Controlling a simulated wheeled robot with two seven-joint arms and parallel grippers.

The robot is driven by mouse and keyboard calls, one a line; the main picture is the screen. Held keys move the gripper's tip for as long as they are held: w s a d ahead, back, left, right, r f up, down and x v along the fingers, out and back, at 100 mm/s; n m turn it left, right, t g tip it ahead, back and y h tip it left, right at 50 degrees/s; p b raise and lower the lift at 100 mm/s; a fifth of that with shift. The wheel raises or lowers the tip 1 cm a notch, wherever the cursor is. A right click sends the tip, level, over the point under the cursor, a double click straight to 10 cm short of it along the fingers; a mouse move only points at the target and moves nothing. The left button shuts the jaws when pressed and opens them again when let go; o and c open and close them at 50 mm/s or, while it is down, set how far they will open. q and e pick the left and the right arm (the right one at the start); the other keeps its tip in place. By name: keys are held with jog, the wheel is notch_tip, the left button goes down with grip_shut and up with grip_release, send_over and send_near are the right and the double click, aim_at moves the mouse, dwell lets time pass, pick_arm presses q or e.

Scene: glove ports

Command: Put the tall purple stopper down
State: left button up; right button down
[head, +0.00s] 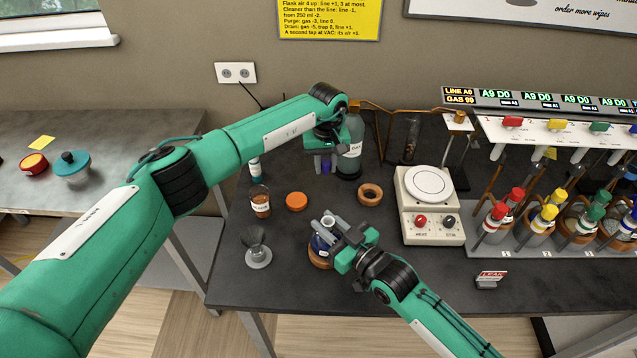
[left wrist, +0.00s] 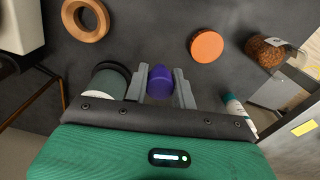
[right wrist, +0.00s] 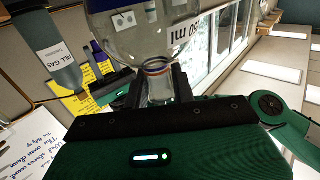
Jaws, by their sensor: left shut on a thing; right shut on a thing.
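The tall purple stopper (left wrist: 160,82) is between the fingers of my left gripper (left wrist: 167,88), which is shut on it. In the head view my left gripper (head: 325,163) is over the back of the dark bench, just left of the grey gas bottle (head: 351,150). The stopper (head: 326,167) shows small and dark there; I cannot tell whether it touches the bench. My right gripper (head: 337,248) is shut on the neck of a round glass flask (head: 321,243). The flask is at a cork ring (head: 318,262) near the bench's front; its neck also shows in the right wrist view (right wrist: 157,72).
An orange disc (head: 296,201), a brown jar (head: 260,203) and a grey funnel-like piece (head: 257,250) stand to the left. An empty cork ring (head: 369,194) and a white hotplate (head: 430,205) are to the right. Bare bench lies between them.

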aim_at(325, 196)
pick_arm(q)
notch_tip(325, 196, down, 9)
jog(key=shift+f, duration=0.1)
dwell(0.3)
jog(key=shift+f, duration=0.15)
jog(key=o, duration=0.9)
